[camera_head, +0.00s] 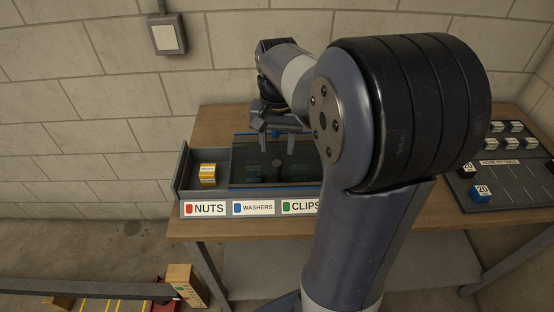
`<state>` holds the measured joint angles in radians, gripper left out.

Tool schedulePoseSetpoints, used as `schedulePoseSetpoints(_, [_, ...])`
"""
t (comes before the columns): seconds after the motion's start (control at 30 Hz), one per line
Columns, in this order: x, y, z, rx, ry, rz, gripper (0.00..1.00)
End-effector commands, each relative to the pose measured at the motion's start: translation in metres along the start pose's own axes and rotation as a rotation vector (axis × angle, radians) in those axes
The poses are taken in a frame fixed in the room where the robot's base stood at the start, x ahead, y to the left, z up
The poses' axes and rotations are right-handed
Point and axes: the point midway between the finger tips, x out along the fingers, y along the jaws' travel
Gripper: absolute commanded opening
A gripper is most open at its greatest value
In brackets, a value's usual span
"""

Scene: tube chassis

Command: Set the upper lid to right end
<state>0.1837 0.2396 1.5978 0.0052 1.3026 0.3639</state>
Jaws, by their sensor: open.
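A grey tray (182,175) stands on the wooden workbench, with labels NUTS, WASHERS and CLIPS on its front. A dark see-through lid (250,176) with blue edges covers the part right of the open left compartment. I cannot tell whether a second lid lies beneath it. A small blue piece shows at the lid's back, between my fingers. My gripper (277,145) points down over the back-middle of the lid, open, its fingers apart. I cannot tell whether they touch the lid. My arm hides the tray's right end.
A yellow block (208,173) sits in the tray's open left compartment. A wall box (167,34) hangs behind. Bare bench shows left of the board.

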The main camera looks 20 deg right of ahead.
Motion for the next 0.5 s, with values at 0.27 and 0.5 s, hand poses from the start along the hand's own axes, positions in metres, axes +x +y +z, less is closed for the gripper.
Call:
schedulePoseSetpoints(0.27, [0.048, 0.000, 0.001, -0.002, -0.003, 0.003, 0.45])
schedulePoseSetpoints(0.5, [0.062, 0.000, 0.001, -0.003, -0.001, 0.002, 0.45])
